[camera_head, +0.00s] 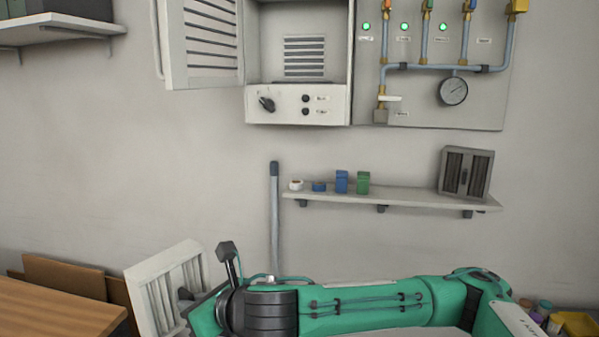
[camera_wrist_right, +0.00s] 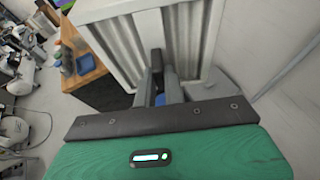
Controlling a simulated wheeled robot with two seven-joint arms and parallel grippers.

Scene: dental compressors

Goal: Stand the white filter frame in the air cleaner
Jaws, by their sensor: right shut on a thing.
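The white filter frame (camera_head: 165,290), with pale upright pleats, is at the lower left of the head view, tilted. My right gripper (camera_head: 187,294) is shut on its near side. The air cleaner (camera_head: 298,104) is a white wall cabinet at the top middle, above and right of the frame. Its louvred door (camera_head: 202,45) stands open to the left. A slatted vent shows inside, and the cabinet's top is cut off. My left gripper is out of view.
A wall shelf (camera_head: 410,197) holds a dark grey filter unit (camera_head: 465,172), blue and green boxes and small rolls. A pipe panel with a gauge (camera_head: 453,91) adjoins the cabinet. A wooden-topped bench (camera_head: 50,312) stands lower left.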

